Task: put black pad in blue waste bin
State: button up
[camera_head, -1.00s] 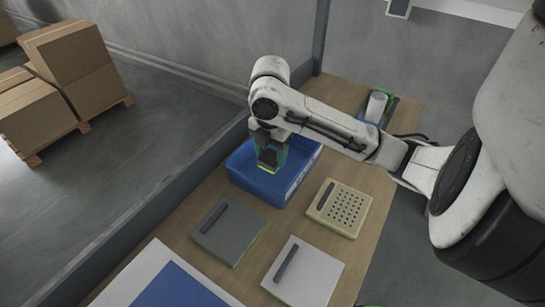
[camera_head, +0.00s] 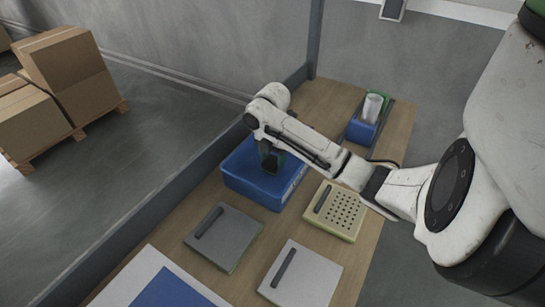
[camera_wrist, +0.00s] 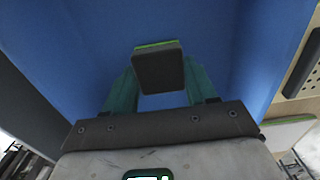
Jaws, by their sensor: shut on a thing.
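The black pad (camera_wrist: 158,70) is dark with a green edge and sits between the two teal fingers of my gripper (camera_wrist: 156,84) in the wrist view. My gripper is shut on it. The blue waste bin (camera_head: 257,188) stands on the wooden table in the head view, and its blue inside (camera_wrist: 75,50) fills most of the wrist view behind the pad. My gripper (camera_head: 271,162) points down at the bin's opening. The arm and the bin's wall partly hide the fingers and the pad in the head view.
A grey lidded panel (camera_head: 224,236), a white panel (camera_head: 300,275) and a beige perforated panel (camera_head: 336,210) lie near the bin. A blue holder (camera_head: 362,131) with a white cylinder (camera_head: 373,106) stands behind. Bare wooden table (camera_head: 318,102) shows at the back.

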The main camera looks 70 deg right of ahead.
aim_at(273, 160)
jog(key=shift+f, duration=0.25)
jog(key=o, duration=1.3)
jog(key=shift+r, duration=0.1)
notch_tip(273, 160, up, 12)
jog(key=shift+r+p, duration=0.1)
jog(key=shift+p, duration=0.35)
